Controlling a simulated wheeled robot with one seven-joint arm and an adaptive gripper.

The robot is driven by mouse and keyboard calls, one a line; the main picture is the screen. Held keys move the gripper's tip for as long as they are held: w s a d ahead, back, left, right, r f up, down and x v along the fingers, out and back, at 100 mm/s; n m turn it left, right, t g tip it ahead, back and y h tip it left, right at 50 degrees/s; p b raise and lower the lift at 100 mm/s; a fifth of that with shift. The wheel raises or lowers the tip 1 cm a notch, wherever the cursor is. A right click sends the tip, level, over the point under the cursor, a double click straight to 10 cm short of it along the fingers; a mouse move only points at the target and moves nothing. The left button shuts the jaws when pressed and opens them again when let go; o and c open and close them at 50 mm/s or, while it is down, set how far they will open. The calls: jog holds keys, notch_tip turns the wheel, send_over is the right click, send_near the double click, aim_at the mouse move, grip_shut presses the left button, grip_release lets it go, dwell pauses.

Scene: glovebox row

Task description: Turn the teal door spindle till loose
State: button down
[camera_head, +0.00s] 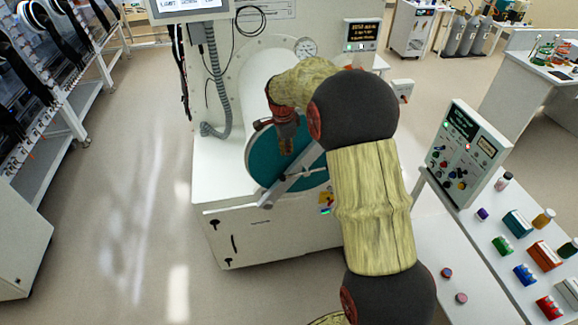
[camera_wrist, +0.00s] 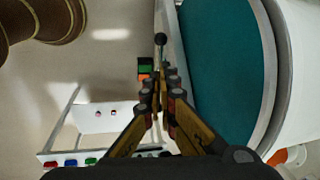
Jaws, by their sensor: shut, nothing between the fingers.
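The teal door (camera_head: 262,163) is a round disc on the end of the white antechamber tube, with a grey bar (camera_head: 272,194) slanting across its front. The spindle's handle (camera_head: 300,174) shows as a thin rod at the bar's middle, partly hidden by my arm. In the wrist view the teal door (camera_wrist: 225,75) fills the right, and a dark ball knob (camera_wrist: 160,39) on a short rod stands just beyond my fingertips. My gripper (camera_head: 287,148) is in front of the door. In the wrist view its fingers (camera_wrist: 162,84) are closed together and empty; contact with the rod is unclear.
A white cabinet (camera_head: 270,240) stands below the door. A white side table (camera_head: 520,250) with several small jars and boxes, and an upright control panel (camera_head: 467,145), stands at the right. The floor (camera_head: 130,200) at the left is clear.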

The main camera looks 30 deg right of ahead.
aim_at(289, 176)
jog(key=shift+m, duration=0.5)
jog(key=p+x, duration=0.1)
jog(key=x, duration=0.6)
jog(key=p+x, duration=0.2)
jog(key=x, duration=0.5)
jog(key=shift+w+d+r, duration=0.1)
jog(key=shift+w+d, duration=0.05)
jog(key=shift+w, duration=0.05)
